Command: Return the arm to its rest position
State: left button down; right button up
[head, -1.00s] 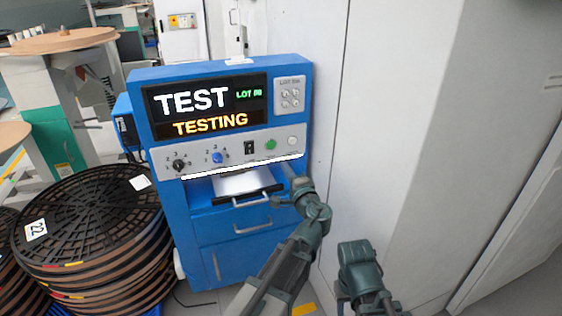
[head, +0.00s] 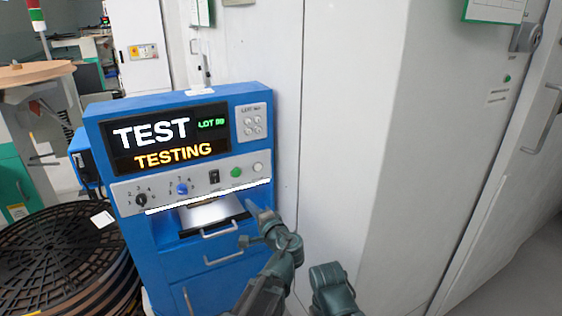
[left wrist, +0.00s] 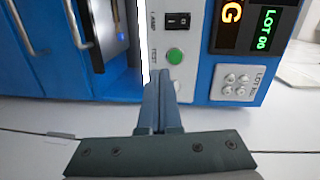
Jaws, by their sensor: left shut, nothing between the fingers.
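The blue test machine (head: 105,120) stands left of centre in the head view. Its screen (head: 172,135) reads TEST, LOT and TESTING. My left gripper (head: 250,204) is in front of the machine's right side, below the green button (head: 236,172) and near the open tray (head: 210,213). In the left wrist view its fingers (left wrist: 158,74) are together with nothing between them, and the tips point toward the green button (left wrist: 175,56). I cannot tell whether they touch the panel.
A stack of black reels (head: 60,250) stands at the lower left. A white wall or cabinet (head: 345,130) is close on the machine's right. A door with a handle (head: 541,118) is at the far right. Grey floor shows at the lower right.

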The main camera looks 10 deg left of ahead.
pick_arm(q)
jog(key=s+d+f+n+g+h, duration=0.2)
jog(key=s+f+n+g+h, duration=0.25)
jog(key=s+f+g, duration=0.6)
jog(key=s+d+f+n+g+h, duration=0.1)
jog(key=s+d+f+g+h, duration=0.1)
jog(key=s+d+f, duration=0.4)
jog(key=s+d+f+n+g+h, duration=0.1)
jog(key=s+d+f+h, duration=0.2)
jog(key=s, duration=0.5)
notch_tip(320, 180, up, 26)
jog(key=d+p, duration=0.1)
jog(key=p, duration=2.5)
jog(key=shift+s, duration=0.2)
jog(key=shift+m+y, duration=0.25)
